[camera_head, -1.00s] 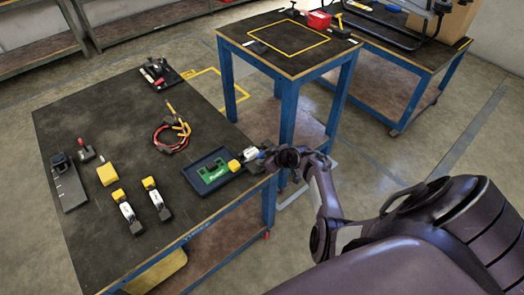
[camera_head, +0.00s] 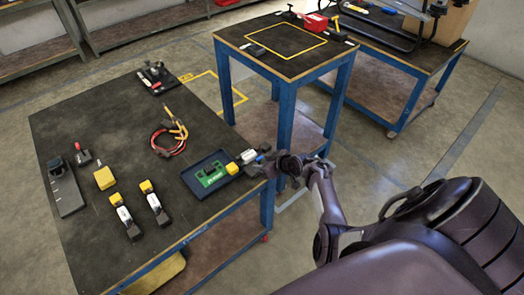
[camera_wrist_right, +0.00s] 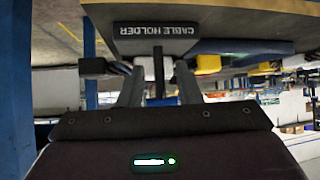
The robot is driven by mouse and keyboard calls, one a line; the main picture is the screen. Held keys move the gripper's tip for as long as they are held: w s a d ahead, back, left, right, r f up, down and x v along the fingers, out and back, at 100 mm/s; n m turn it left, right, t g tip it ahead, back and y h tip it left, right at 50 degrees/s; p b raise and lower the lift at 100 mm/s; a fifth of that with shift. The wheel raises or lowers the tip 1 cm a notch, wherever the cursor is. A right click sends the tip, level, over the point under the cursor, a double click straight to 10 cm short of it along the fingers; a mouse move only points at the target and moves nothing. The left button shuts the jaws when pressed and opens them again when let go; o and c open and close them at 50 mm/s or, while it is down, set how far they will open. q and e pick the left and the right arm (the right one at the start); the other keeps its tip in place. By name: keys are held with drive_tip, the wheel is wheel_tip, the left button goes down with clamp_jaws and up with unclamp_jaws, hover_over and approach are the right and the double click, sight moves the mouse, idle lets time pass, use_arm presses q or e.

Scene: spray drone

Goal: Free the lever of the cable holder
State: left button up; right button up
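The cable holder (camera_wrist_right: 155,38) fills the top middle of the right wrist view, a dark block whose label reads upside down. A thin dark upright part, seemingly its lever (camera_wrist_right: 158,68), shows between the fingers of my right gripper (camera_wrist_right: 157,80). The fingers stand apart, one on each side of it, with gaps visible. In the head view my right gripper (camera_head: 283,163) is at the table's right edge, beside the cable holder (camera_head: 256,169), which is small and partly covered there. I cannot tell whether a finger touches the lever. My left gripper is not in view.
On the dark table (camera_head: 110,120), a blue tray (camera_head: 190,184) with a green board lies left of the holder. Red and black cables (camera_head: 168,142), a yellow block (camera_head: 104,178) and two white-and-yellow parts (camera_head: 154,203) lie farther left. A second table (camera_head: 285,62) stands behind.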

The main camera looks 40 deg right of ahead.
drive_tip(key=p+v, duration=0.1)
drive_tip(key=v, duration=0.7)
drive_tip(key=shift+f, duration=0.15)
idle(0.5)
